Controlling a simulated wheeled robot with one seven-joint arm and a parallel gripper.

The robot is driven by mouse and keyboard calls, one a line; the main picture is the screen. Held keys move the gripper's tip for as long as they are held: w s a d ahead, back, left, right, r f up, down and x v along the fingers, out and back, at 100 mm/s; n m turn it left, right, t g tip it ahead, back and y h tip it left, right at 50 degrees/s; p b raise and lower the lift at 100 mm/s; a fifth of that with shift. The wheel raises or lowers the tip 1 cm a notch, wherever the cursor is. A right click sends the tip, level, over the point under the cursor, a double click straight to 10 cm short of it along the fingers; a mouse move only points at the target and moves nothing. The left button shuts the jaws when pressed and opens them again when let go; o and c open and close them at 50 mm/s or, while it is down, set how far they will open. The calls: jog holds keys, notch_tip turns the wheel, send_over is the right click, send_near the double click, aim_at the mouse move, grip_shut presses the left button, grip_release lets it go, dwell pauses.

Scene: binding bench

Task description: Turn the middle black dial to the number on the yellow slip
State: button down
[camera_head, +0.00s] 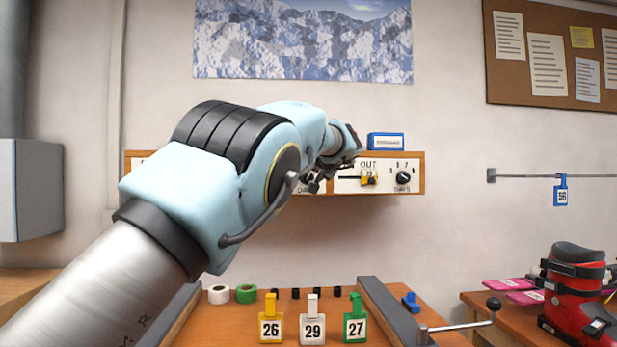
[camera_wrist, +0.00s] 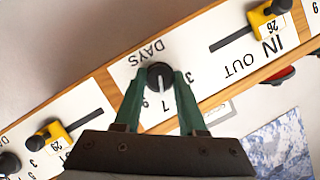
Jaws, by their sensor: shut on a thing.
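The middle black dial (camera_wrist: 160,75) sits on a white panel marked DAYS, which appears upside down in the wrist view. My gripper (camera_wrist: 160,80) is shut on it, one green finger on each side. Its white pointer line points roughly at the 7; the fingers cover part of the scale. In the head view my arm hides this dial, and my gripper (camera_head: 317,181) is at the wall board. A yellow slip (camera_head: 581,37) is pinned on the cork board at the upper right; its writing is too small to read.
The wooden wall board (camera_head: 420,174) also carries a right black dial (camera_head: 403,177) and sliders with yellow knobs (camera_head: 369,180). A blue box (camera_head: 385,141) stands on top of it. Yellow, white and green numbered tags stand on the bench (camera_head: 230,325) below.

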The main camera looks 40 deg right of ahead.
jog(key=m, duration=0.1)
jog(key=m+t, duration=0.1)
jog(key=m, duration=0.1)
jog(key=shift+s+d+f+t+y, duration=0.1)
jog(key=shift+f+t+y, duration=0.15)
jog(key=shift+t+y, duration=0.15)
jog(key=shift+m+t+b, duration=0.6)
jog(key=shift+m+b, duration=0.05)
jog(key=shift+m, duration=0.75)
jog(key=shift+c, duration=2.4)
grip_release()
jog(key=b+v, duration=0.4)
jog(key=v, duration=0.6)
jog(key=shift+s+b, duration=0.3)
jog(key=shift+s, duration=0.1)
